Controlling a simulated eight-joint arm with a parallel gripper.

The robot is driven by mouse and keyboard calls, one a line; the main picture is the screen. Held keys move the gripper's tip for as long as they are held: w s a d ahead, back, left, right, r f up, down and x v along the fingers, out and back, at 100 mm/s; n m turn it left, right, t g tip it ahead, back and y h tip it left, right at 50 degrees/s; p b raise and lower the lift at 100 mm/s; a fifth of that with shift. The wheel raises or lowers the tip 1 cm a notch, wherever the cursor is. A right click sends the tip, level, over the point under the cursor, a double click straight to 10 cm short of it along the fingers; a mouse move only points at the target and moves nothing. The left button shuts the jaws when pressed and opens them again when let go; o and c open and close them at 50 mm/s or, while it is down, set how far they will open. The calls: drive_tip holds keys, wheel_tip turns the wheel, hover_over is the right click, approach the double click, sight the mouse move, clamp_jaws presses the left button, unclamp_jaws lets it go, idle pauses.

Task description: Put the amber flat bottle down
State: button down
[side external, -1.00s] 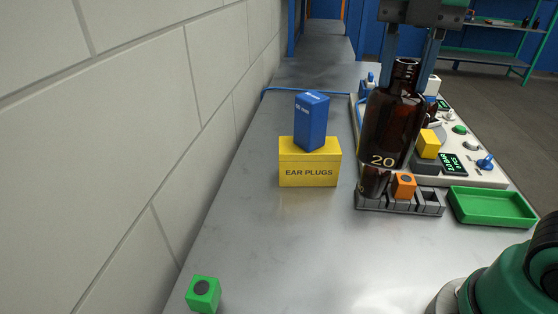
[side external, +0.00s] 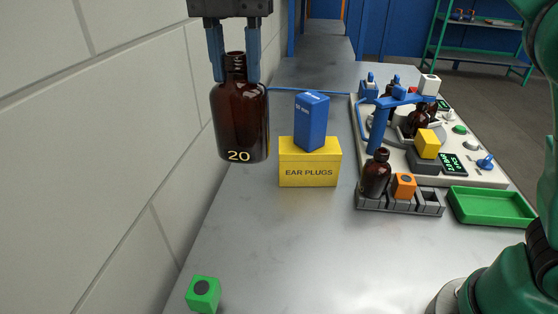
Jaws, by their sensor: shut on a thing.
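In the side external view, my gripper (side external: 234,70) is shut on the neck of a large amber bottle marked 20 (side external: 240,115). The bottle hangs upright at the left, in front of the wall in the picture. Its base appears clear of the bench, though the gap is hard to judge. A smaller amber bottle (side external: 376,176) stands in the grey rack (side external: 398,202) beside an orange cube (side external: 404,186). More amber bottles (side external: 418,122) stand on the white device at the right. Which one is the flat bottle is hard to tell by shape.
A yellow ear plugs box (side external: 309,170) carries a blue box (side external: 312,120), right of the held bottle. A green tray (side external: 492,207) and white device (side external: 480,178) with a blue stand (side external: 379,125) are right. A green cube (side external: 203,294) lies front left. Bare bench (side external: 290,250) lies front centre.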

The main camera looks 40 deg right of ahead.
wheel_tip(320, 180, down, 19)
drive_tip(key=shift+f, duration=0.15)
idle(0.4)
drive_tip(key=shift+f, duration=0.1)
drive_tip(key=c, duration=0.5)
unclamp_jaws()
